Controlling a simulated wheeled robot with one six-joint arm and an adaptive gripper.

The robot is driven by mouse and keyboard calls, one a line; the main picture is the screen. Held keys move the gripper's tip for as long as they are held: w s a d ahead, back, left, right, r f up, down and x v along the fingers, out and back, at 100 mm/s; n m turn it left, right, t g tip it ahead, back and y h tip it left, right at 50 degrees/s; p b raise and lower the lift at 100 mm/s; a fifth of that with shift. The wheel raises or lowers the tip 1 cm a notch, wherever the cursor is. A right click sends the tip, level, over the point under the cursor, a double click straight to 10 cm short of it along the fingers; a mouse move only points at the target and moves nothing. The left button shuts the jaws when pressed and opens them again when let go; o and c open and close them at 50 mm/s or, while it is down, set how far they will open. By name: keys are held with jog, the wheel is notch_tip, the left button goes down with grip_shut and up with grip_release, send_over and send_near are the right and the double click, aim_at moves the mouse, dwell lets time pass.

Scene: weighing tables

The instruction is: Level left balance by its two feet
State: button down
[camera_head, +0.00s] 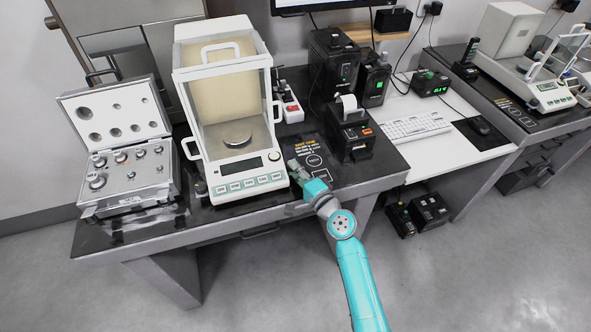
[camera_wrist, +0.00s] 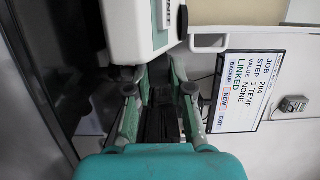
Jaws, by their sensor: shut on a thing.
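The left balance (camera_head: 225,110) is a white unit with a glass draft shield, a round pan and a row of front keys, standing on the left table. A dark foot (camera_head: 201,188) shows at its left front corner. My gripper (camera_head: 293,166) is at its right front corner, low beside the front panel. In the wrist view, the fingers (camera_wrist: 160,70) reach up to the white balance body (camera_wrist: 130,30) and close on something at its underside. That is where the right foot sits; the foot itself is hidden by the fingers.
An open weight case (camera_head: 122,150) stands left of the balance. A black printer (camera_head: 349,130) and dark boxes (camera_head: 334,58) stand to its right. In the wrist view, a screen (camera_wrist: 246,90) reads "LINKED". Another balance (camera_head: 535,75) stands on the far right table.

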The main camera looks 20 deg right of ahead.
jog(key=shift+y, duration=0.3)
jog(key=shift+w+d+n+g+y, duration=0.15)
jog(key=shift+n+g+y, duration=0.2)
jog(key=shift+n+y, duration=0.35)
jog(key=shift+s+d+n+g+y, duration=0.15)
jog(key=shift+n+g+y, duration=0.3)
jog(key=shift+y, duration=0.35)
jog(key=shift+w+d+n+g+y, duration=0.1)
jog(key=shift+w+n+g+y, duration=0.05)
jog(key=shift+n+g+y, duration=0.75)
jog(key=shift+w+d+n+g+y, duration=0.1)
jog(key=shift+n+g+y, duration=0.5)
jog(key=shift+n+y, duration=0.6)
jog(key=shift+y, duration=0.3)
jog(key=c, duration=1)
grip_release()
jog(key=shift+c, duration=0.2)
jog(key=v, duration=1.2)
jog(key=shift+r, duration=0.1)
